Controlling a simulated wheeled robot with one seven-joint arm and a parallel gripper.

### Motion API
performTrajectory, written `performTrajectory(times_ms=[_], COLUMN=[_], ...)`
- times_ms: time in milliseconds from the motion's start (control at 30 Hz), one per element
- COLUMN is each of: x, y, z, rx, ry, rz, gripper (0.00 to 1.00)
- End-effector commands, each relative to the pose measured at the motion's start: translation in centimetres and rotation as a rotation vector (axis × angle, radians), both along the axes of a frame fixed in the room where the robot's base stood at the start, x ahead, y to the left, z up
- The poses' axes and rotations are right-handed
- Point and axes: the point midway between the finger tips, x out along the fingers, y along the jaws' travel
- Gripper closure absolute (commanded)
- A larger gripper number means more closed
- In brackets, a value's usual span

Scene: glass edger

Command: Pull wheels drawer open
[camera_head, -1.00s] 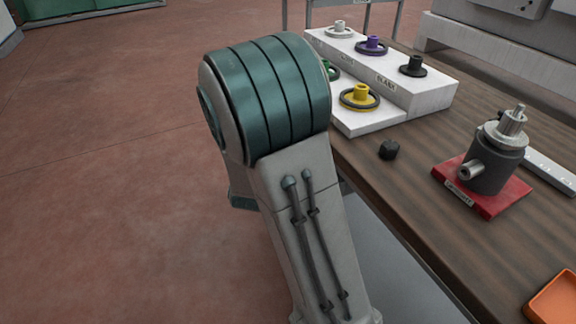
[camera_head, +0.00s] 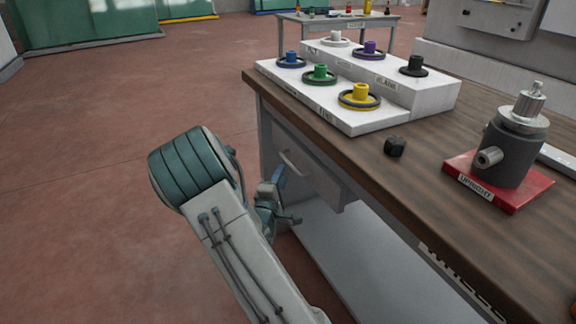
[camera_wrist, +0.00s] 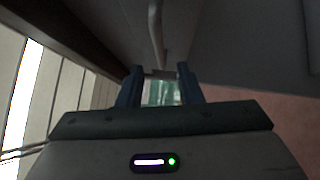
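The drawer (camera_head: 313,178) is a grey box under the left end of the wooden workbench, with a pale bar handle (camera_head: 291,163) on its front. It looks shut; I see no open gap. My gripper (camera_head: 284,196) is just in front of the drawer front, close below the handle. In the wrist view my gripper (camera_wrist: 158,72) has its two dark fingers apart, with nothing held. The handle (camera_wrist: 156,30) runs ahead of them, its near end roughly in line with the gap. I cannot tell whether they touch. No drawer label is readable.
On the workbench (camera_head: 400,185) stand a white stepped rack (camera_head: 350,122) of coloured wheels, a small black knob (camera_head: 395,147) and a grey device on a red base (camera_head: 500,185). A pale lower shelf (camera_head: 345,250) lies under the drawer. The floor at left is clear.

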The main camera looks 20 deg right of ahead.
Motion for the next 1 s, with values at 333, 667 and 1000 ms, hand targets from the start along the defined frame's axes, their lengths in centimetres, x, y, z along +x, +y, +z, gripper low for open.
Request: performTrajectory(times_ms=[333, 667, 1000], x=[4.4, 5.3, 5.2], y=[-4.0, -4.8, -4.8], z=[0.7, 0.9, 0.9], rx=[0.002, 0.002, 0.002], ry=[-0.001, 0.001, 0.001], rz=[0.0, 0.003, 0.002], gripper=[0.68, 0.68, 1.0])
